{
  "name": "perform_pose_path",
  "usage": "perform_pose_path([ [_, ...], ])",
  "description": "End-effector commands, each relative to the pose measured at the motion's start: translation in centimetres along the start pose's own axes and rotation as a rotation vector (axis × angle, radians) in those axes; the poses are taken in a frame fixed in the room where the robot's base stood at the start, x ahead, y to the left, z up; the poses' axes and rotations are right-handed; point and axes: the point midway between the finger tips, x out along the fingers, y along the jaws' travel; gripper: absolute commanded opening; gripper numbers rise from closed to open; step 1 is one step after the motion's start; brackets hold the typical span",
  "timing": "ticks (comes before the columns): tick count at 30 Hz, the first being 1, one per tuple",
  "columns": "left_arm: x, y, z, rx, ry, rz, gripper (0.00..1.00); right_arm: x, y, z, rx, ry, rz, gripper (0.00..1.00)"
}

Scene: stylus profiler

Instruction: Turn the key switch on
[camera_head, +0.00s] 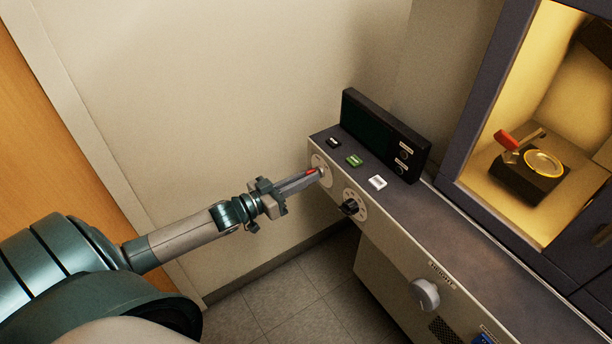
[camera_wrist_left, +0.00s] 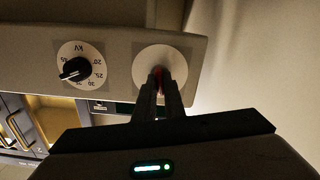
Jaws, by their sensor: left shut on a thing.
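The key switch (camera_head: 324,166) is a round pale plate on the front face of the console, at its left end. In the left wrist view its plate (camera_wrist_left: 151,59) shows behind my fingertips. My left gripper (camera_head: 315,172) is at the switch, its fingers shut on the key. A bit of red shows between the fingertips in both views; most of the key is hidden by the fingers, so I cannot tell its angle. My left gripper also shows in the left wrist view (camera_wrist_left: 159,84). My right gripper is in neither view.
A black kV dial (camera_head: 350,207) sits right of the switch. Black, green (camera_head: 354,160) and white (camera_head: 377,182) buttons and a dark display (camera_head: 375,134) are on top. A grey knob (camera_head: 425,293) is lower right. A lit chamber (camera_head: 570,120) stands at right.

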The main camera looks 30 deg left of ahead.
Motion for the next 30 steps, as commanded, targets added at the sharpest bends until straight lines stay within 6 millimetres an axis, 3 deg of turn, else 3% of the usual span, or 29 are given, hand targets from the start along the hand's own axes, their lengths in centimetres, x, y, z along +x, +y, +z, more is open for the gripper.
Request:
perform_pose_path([
  [2,0.0,0.0,-0.2,0.069,0.002,-0.001,0.00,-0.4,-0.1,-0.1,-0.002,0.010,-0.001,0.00],
  [15,0.0,0.1,-0.1,0.480,0.002,-0.001,0.00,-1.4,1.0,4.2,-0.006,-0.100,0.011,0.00],
  [30,0.0,0.1,-0.1,0.757,0.002,-0.001,0.00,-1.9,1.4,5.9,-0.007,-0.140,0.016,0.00],
])
